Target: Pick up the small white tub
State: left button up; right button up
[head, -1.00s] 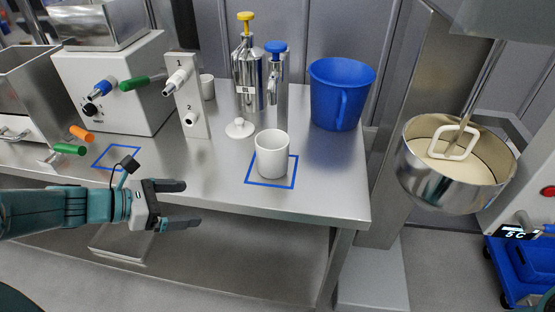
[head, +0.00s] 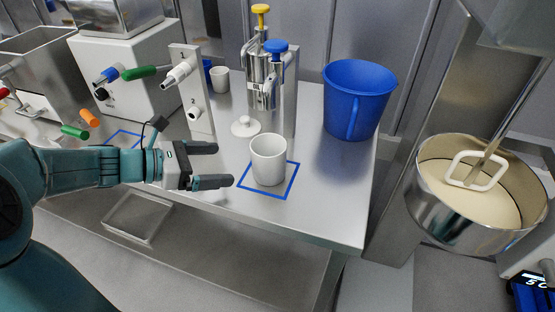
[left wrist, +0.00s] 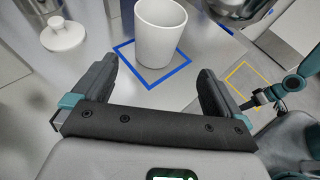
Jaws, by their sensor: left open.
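A white tub (head: 268,160) stands upright inside a blue square outline on the steel table. My left gripper (head: 225,165) is open and empty, just left of the tub, its fingers pointing towards it. In the left wrist view the tub (left wrist: 160,35) stands ahead of and between the two open fingers (left wrist: 155,75), with a gap left. A second, smaller-looking white tub (head: 220,79) stands farther back, beside the dispenser plate. A teal arm with a dark end (left wrist: 275,95), seemingly my right one, shows at the right of the left wrist view; its jaws are unclear.
A white knobbed lid (head: 245,127) lies behind the tub. Steel pump dispensers (head: 262,80) and a blue jug (head: 357,100) stand at the back. A steel mixing bowl (head: 470,230) is at the right, beyond the table edge. The table right of the tub is clear.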

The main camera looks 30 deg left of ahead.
aim_at(255, 164)
pick_arm(q)
jog(key=x, duration=0.8)
jog(key=shift+w+f, duration=0.15)
jog(key=shift+f, duration=0.2)
jog(key=x, duration=0.6)
jog(key=shift+w+a+b, duration=0.15)
jog(key=shift+a+b, duration=0.05)
jog(key=shift+b, duration=0.15)
jog(key=shift+r, duration=0.1)
jog(key=c, duration=0.9)
jog(key=shift+c, duration=0.7)
